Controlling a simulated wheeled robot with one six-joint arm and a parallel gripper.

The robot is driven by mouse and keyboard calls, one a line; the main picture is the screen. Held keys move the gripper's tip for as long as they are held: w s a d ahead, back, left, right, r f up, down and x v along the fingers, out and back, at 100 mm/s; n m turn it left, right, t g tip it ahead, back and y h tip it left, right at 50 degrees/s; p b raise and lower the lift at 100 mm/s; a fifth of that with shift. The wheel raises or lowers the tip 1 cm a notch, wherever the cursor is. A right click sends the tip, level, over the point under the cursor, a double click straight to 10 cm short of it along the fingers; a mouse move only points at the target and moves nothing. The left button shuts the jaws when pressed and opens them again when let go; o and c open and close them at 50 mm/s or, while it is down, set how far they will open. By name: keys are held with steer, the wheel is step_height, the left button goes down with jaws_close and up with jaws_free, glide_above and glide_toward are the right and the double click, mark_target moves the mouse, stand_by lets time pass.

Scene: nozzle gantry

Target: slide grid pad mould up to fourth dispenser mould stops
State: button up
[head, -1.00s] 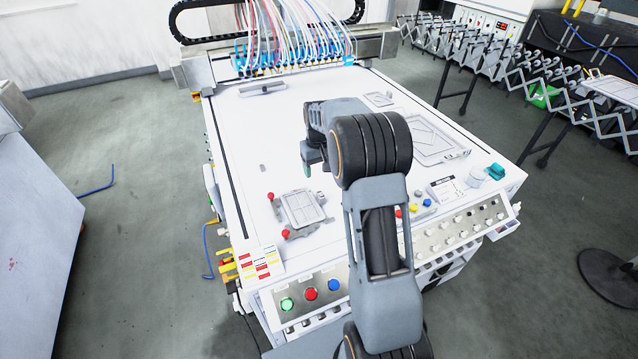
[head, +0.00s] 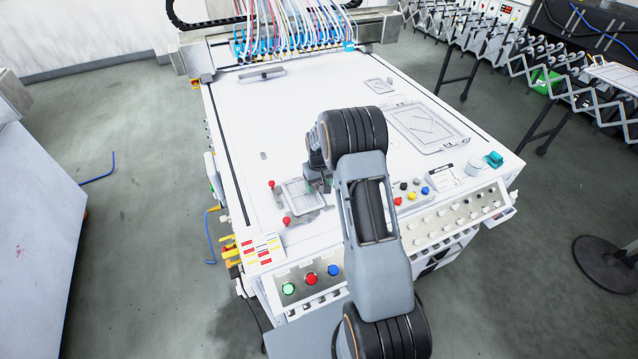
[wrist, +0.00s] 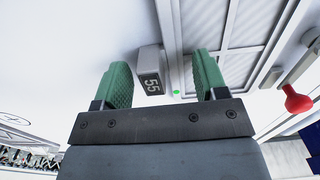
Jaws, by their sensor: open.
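The grid pad mould (head: 301,192), a pale flat tray with a raised grid, lies at the front left of the white table, beside two red knobs. In the wrist view, its ribbed grid panel (wrist: 231,30) fills the upper right. A grey block marked 55 (wrist: 149,72) shows at the mould's edge, between my fingers in the picture. My gripper (wrist: 164,80) is open, with green fingertips either side of that block's side of the mould; contact cannot be told. In the head view my gripper (head: 318,178) is at the mould's right edge, partly hidden by my arm.
The dispenser row (head: 290,52) with coloured tubes spans the table's back. A larger tray (head: 427,128) lies at right and a small plate (head: 379,86) behind it. A red knob (head: 287,220) stands near the mould. The middle of the table is clear.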

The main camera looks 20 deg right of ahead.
steer(key=c, duration=1.2)
steer(key=shift+s, duration=0.1)
steer(key=shift+d+f+b, duration=0.1)
steer(key=shift+d+b, duration=0.25)
steer(key=shift+s+a, duration=0.1)
steer(key=shift+a, duration=0.1)
stand_by(0.5)
steer(key=shift+a+f, duration=0.1)
steer(key=shift+a, duration=0.45)
steer(key=shift+s+a+b, duration=0.1)
steer(key=shift+b, duration=0.35)
stand_by(0.4)
stand_by(0.5)
